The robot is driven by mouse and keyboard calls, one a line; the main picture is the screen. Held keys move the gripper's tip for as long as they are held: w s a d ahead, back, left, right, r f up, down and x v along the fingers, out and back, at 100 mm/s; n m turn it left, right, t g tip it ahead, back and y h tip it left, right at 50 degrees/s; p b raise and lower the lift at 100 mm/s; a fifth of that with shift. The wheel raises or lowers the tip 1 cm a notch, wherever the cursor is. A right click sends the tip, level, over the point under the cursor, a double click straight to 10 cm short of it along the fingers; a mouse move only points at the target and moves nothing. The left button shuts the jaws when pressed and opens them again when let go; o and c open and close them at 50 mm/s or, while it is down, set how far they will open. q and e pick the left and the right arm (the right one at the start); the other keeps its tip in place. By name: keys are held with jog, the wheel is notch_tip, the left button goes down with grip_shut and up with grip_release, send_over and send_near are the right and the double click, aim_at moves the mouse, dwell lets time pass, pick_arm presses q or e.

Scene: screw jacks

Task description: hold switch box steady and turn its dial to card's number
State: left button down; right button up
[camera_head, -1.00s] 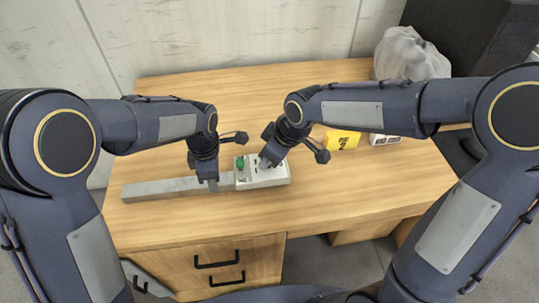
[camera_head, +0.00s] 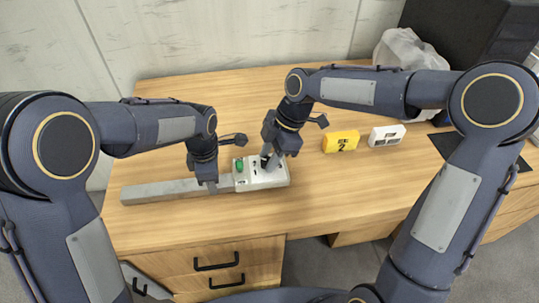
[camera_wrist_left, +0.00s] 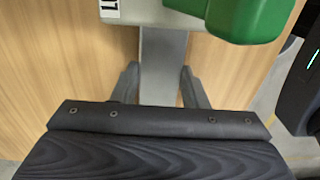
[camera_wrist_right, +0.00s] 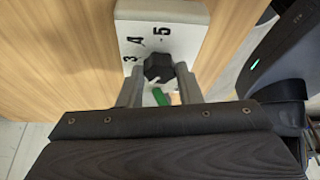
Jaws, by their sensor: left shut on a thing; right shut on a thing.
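The pale grey switch box (camera_head: 276,179) lies on the desk, with a green part (camera_head: 239,165) at its left end and a long grey bar (camera_head: 160,190) running left from it. My left gripper (camera_head: 208,186) is shut on the bar beside the box; the left wrist view shows the bar (camera_wrist_left: 163,65) between its fingers. My right gripper (camera_head: 267,162) is shut on the black dial (camera_wrist_right: 158,67), seen between its fingers in the right wrist view. The numbers 3, 4 and 5 show around the dial; its setting is unclear. The yellow card (camera_head: 341,141) shows a 2.
A white block (camera_head: 387,135) with dark markings stands right of the card. A grey bag (camera_head: 405,52) and a dark box (camera_head: 470,40) are at the back right. The desk (camera_head: 330,200) is clear in front of the box and behind my grippers.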

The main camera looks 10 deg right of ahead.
jog(key=shift+n, duration=0.5)
jog(key=o, duration=1)
jog(key=shift+c, duration=0.2)
jog(key=v, duration=1.2)
jog(key=shift+w, duration=0.25)
jog(key=shift+a, duration=0.15)
pick_arm(q)
jog(key=c, duration=0.8)
grip_release()
jog(key=shift+o, duration=0.2)
